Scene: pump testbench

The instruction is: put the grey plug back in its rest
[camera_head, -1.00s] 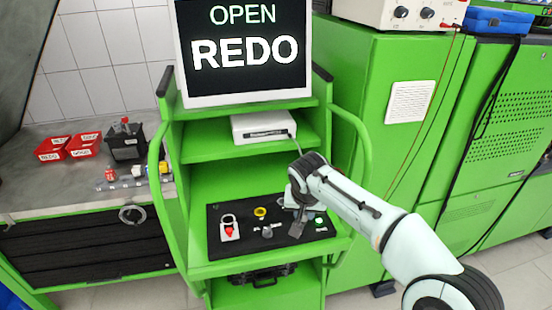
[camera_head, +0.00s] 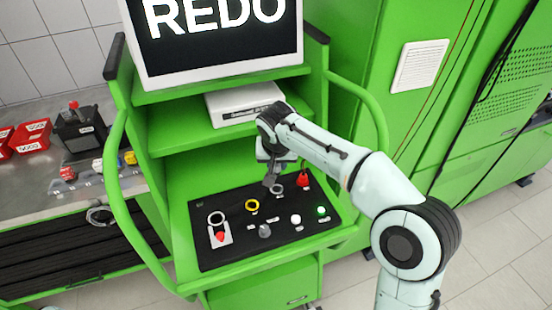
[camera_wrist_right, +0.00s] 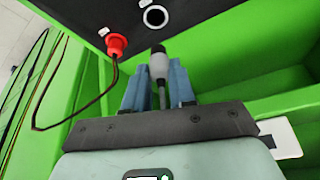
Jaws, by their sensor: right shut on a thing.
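The grey plug (camera_wrist_right: 158,64) is held between the two blue fingers of my right gripper (camera_wrist_right: 159,82), its dark tip pointing away from the wrist. In the head view my right gripper (camera_head: 270,180) hangs over the back of the black panel. An empty ring-shaped socket with a light rim (camera_wrist_right: 155,17) lies just ahead of the plug's tip, apart from it in the wrist view. The same socket shows beside the gripper in the head view (camera_head: 278,189). I cannot tell for sure that it is the plug's rest. My left gripper is out of view.
A red plug with a cable (camera_wrist_right: 117,45) sits in the panel beside the socket. The black panel (camera_head: 208,259) also bears a yellow ring (camera_head: 252,205), a grey knob (camera_head: 264,231), a white button (camera_head: 296,219) and a green light (camera_head: 321,211). A shelf with a white box (camera_head: 245,105) is above.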

